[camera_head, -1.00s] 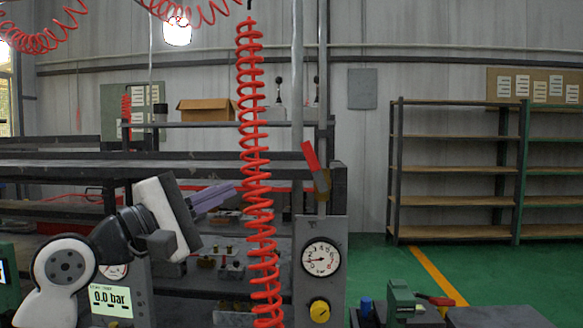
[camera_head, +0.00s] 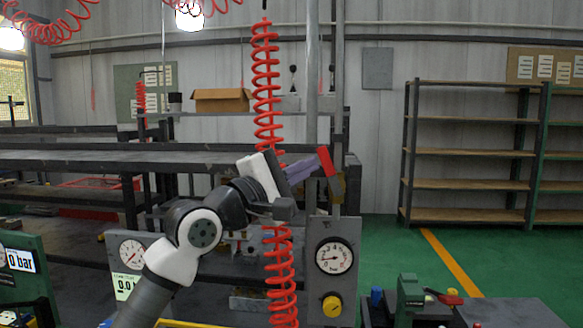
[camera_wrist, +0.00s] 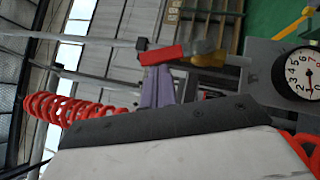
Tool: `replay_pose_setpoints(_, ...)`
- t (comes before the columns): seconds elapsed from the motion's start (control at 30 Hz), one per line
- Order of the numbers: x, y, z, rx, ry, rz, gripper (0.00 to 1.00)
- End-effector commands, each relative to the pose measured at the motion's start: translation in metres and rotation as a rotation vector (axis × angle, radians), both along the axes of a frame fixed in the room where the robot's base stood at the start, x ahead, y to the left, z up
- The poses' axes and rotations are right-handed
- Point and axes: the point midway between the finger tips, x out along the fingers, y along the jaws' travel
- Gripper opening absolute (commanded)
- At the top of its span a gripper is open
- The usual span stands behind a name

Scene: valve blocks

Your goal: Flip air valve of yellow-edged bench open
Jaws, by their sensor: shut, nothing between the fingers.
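The air valve's red lever (camera_head: 326,161) tilts up and slightly left from its brass body (camera_head: 338,186), on a vertical pipe above a grey gauge panel (camera_head: 345,230). My gripper (camera_head: 312,166) is shut and empty. Its purple fingers reach from the left to the lever's left side, touching it or very close. In the wrist view, the lever (camera_wrist: 163,53) crosses just beyond the fingertips (camera_wrist: 160,72), with the brass body (camera_wrist: 208,56) to its right. A yellow edge (camera_head: 190,324) shows at the bottom of the head view.
A coiled red hose (camera_head: 267,95) hangs behind my arm, close to the wrist. A green device (camera_head: 410,295) stands at lower right. Shelves (camera_head: 465,150) stand far back beyond open green floor.

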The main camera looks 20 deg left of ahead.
Motion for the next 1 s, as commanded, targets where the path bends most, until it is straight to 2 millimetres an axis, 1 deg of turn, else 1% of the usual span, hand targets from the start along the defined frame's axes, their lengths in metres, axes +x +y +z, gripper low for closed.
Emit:
replay_pose_setpoints(0.33, 0.000, -0.001, 0.000, 0.019, 0.006, 0.001, 0.00)
replay_pose_setpoints(0.47, 0.002, -0.006, 0.006, 0.114, 0.032, 0.000, 0.00)
replay_pose_setpoints(0.6, 0.004, -0.015, 0.016, 0.261, 0.075, -0.001, 0.00)
replay_pose_setpoints(0.7, 0.005, -0.019, 0.020, 0.344, 0.099, -0.001, 0.00)
replay_pose_setpoints(0.8, 0.006, -0.022, 0.021, 0.388, 0.112, -0.001, 0.00)
replay_pose_setpoints(1.0, 0.006, -0.022, 0.020, 0.397, 0.115, -0.001, 0.00)
